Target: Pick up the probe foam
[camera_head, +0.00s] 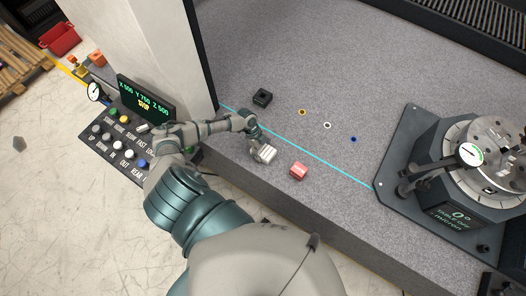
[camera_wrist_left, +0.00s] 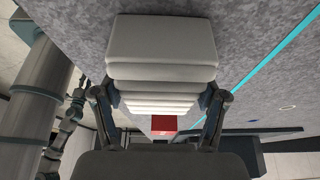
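The thing taken to be the probe foam is a pale, ridged block (camera_head: 265,153) near the granite's front edge. In the left wrist view it shows as a white layered block (camera_wrist_left: 160,40) filling the upper middle. My left gripper (camera_head: 255,138) is right at it. In the left wrist view the fingers of my left gripper (camera_wrist_left: 160,98) stand on either side of the block, close to its sides. Their pads are partly hidden, so I cannot tell whether they press on it.
A red block (camera_head: 299,170) lies just right of the pale block. A black block (camera_head: 262,97) and small coloured rings (camera_head: 327,125) lie farther back. A rotary table with a gauge (camera_head: 470,155) stands at right. A pale column (camera_head: 145,50) and control panel (camera_head: 125,140) are at left.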

